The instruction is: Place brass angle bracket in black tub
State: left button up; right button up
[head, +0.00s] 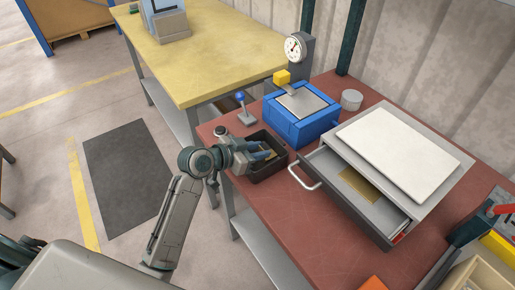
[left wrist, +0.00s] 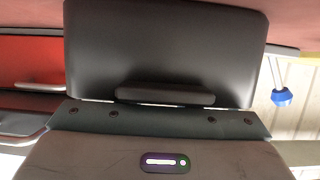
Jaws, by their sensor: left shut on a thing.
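The black tub (head: 268,172) stands on the red-brown bench, left of the open drawer. My left gripper (head: 268,156) is over the tub, its fingers at the tub's opening. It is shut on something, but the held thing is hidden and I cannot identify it. In the left wrist view dark surfaces fill the middle and no brass shows. A flat brass-coloured piece (head: 358,185) lies in the open grey drawer (head: 345,205); I cannot tell whether it is the angle bracket. My right gripper is not in view.
A blue block-shaped device (head: 300,122) stands behind the tub. A blue-knobbed lever (head: 241,103) also shows in the left wrist view (left wrist: 282,97). The drawer's handle (head: 303,178) juts out close to the tub. The bench front (head: 285,225) is clear.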

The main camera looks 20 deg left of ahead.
pick_arm(q)
jog(key=o, duration=0.9)
jog(key=shift+f, duration=0.1)
jog(key=shift+o, duration=0.4)
jog(key=b+v, duration=0.2)
jog(key=v, duration=1)
jog(key=shift+r, duration=0.25)
